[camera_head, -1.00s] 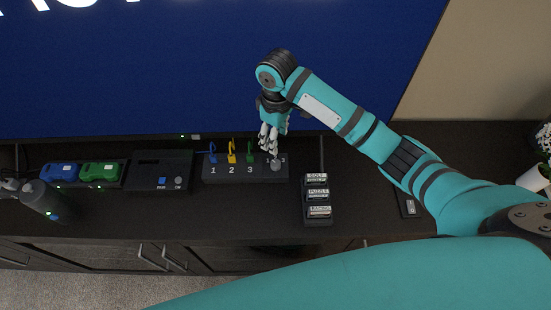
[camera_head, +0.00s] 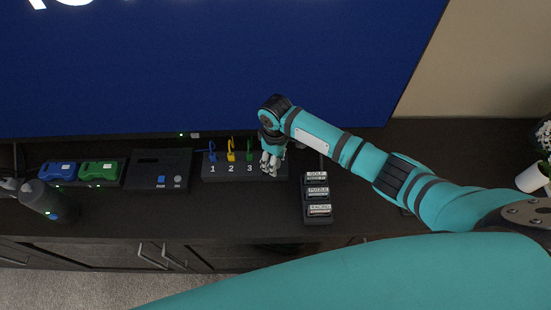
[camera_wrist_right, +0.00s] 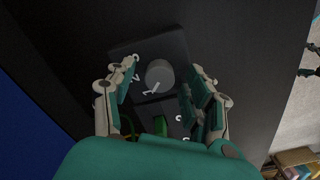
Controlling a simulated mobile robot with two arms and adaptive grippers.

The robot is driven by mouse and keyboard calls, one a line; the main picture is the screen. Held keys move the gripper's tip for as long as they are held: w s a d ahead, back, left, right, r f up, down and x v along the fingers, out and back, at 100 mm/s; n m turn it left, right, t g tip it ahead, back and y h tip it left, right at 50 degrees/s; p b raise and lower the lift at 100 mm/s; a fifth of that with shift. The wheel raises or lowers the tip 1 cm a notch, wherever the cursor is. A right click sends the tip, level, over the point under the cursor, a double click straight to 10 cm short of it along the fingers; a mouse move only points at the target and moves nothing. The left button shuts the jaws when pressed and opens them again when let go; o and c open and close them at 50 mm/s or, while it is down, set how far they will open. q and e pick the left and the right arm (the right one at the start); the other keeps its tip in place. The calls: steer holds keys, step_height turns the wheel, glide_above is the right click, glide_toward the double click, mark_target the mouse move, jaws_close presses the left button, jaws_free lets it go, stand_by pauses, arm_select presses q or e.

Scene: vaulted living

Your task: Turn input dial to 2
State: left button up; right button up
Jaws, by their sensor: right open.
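The switch box (camera_head: 222,171) is a dark low box on the cabinet top, with numbers 1, 2, 3 and blue, yellow and green plugs along its back. The round grey dial (camera_wrist_right: 159,74) is at its right end; in the head view my right gripper hides it. My right gripper (camera_head: 271,164) is over the dial. In the wrist view its open fingers (camera_wrist_right: 164,69) stand on either side of the dial, apparently not gripping it.
A cartridge rack (camera_head: 318,211) with labelled cartridges stands just right of the switch box. A large blue screen (camera_head: 200,70) rises behind.

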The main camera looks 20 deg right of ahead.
jaws_close()
arm_select(q)
steer(key=shift+w+r, duration=0.1)
steer(key=shift+w, duration=0.5)
steer(key=shift+r, duration=0.15)
arm_select(e)
steer(key=shift+r+m+p, duration=0.2)
steer(key=shift+m+p, duration=0.5)
steer(key=shift+p, duration=0.4)
steer(key=m+p, duration=0.3)
steer(key=shift+a+p, duration=0.1)
steer(key=shift+p, duration=0.2)
steer(key=m+p, duration=0.2)
steer(key=m, duration=0.1)
arm_select(q)
step_height(320, 180, up, 8)
steer(key=p, duration=0.1)
steer(key=shift+s+r, duration=0.2)
steer(key=shift+r, duration=0.05)
arm_select(e)
steer(key=shift+f+m, duration=0.15)
steer(key=shift+m, duration=0.55)
